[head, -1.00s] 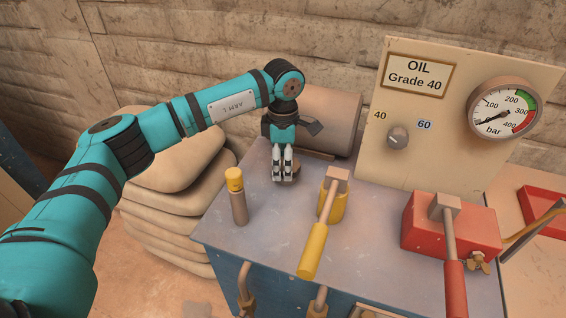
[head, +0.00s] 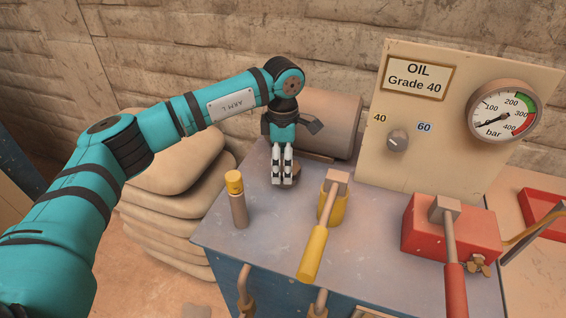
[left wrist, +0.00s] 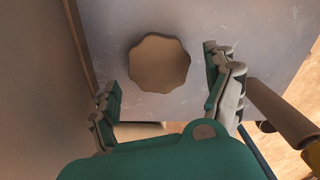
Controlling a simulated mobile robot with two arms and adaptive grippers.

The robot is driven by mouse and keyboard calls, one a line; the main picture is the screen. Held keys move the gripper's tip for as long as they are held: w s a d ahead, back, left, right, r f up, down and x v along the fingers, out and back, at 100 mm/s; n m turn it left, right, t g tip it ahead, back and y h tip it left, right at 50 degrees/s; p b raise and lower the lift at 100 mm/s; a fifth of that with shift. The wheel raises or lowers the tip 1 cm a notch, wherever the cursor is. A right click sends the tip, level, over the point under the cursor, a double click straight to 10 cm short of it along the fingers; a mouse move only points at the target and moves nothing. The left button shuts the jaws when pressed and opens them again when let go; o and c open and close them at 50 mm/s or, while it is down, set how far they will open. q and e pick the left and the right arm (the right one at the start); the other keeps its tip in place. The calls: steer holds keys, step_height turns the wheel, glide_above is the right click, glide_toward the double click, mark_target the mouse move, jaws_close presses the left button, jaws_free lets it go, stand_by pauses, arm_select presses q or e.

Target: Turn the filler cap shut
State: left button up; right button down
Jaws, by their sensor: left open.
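The filler cap (left wrist: 158,63) is a brown, lobed round knob on the grey bench top. In the left wrist view it lies between and slightly ahead of the two spread fingers of my left gripper (left wrist: 163,72), with gaps on both sides. In the head view the cap (head: 296,170) is mostly hidden behind my left gripper (head: 282,184), which points down at it. The left gripper is open and holds nothing. Whether it touches the cap in height, I cannot tell. My right gripper is not in view.
A yellow-topped post (head: 237,200) stands left of the cap, and a yellow-handled lever (head: 314,250) stands right. A brown cylinder (head: 330,125) lies behind. The red block (head: 425,232) with its lever is farther right. A gauge panel (head: 440,140) stands at the back.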

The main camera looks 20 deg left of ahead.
arm_select(q)
step_height(320, 180, up, 11)
stand_by(0.3)
stand_by(0.4)
